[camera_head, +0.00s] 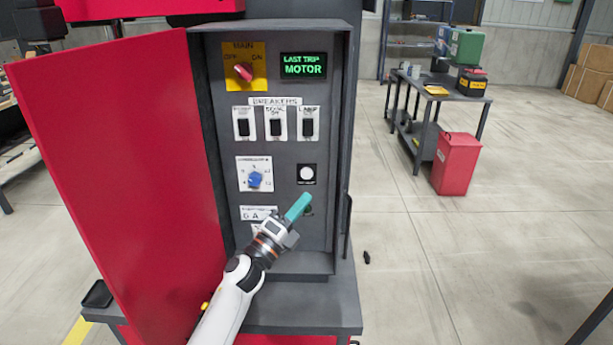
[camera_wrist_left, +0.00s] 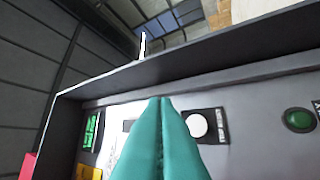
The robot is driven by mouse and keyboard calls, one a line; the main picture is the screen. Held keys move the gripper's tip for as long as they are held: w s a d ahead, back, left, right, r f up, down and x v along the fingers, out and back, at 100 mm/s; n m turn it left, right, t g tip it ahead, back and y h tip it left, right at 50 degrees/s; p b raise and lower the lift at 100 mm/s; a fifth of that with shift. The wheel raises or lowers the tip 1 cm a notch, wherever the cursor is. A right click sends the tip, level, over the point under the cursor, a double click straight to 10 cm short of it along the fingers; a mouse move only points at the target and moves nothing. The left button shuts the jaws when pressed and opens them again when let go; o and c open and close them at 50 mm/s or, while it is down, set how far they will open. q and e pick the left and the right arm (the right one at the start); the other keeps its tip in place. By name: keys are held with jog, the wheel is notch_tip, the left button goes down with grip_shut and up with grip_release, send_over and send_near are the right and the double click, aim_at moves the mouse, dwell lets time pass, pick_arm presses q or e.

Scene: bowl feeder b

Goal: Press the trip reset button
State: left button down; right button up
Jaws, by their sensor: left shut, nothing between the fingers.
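A round white button (camera_head: 307,173) sits on a black plate at the right of the grey control panel (camera_head: 285,225). The small label under it is too blurred to read. The white button (camera_wrist_left: 198,125) also shows in the wrist view. A green button (camera_wrist_left: 299,118) is there too; in the head view its spot below the white button is largely hidden by my fingers. My left gripper (camera_head: 307,196) is shut and empty, its teal fingers pointing up and right just below the white button. In the wrist view the fingertips (camera_wrist_left: 160,99) appear left of the white button. Contact cannot be told.
The panel is recessed in a dark frame (camera_head: 343,130), with a red door (camera_head: 120,170) open at left. A display (camera_head: 303,66) reads LAST TRIP MOTOR. A red main switch (camera_head: 243,72), breakers (camera_head: 276,124) and a blue knob (camera_head: 255,180) share the panel.

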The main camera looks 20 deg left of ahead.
aim_at(307, 174)
pick_arm(q)
jog(key=w+a+b, duration=0.2)
jog(key=w+b, duration=0.1)
jog(key=w, duration=0.4)
jog(key=shift+w+b, duration=0.15)
jog(key=shift+b, duration=0.2)
dwell(1.6)
jog(key=shift+w+a+b, duration=0.2)
jog(key=shift+w+b, duration=0.2)
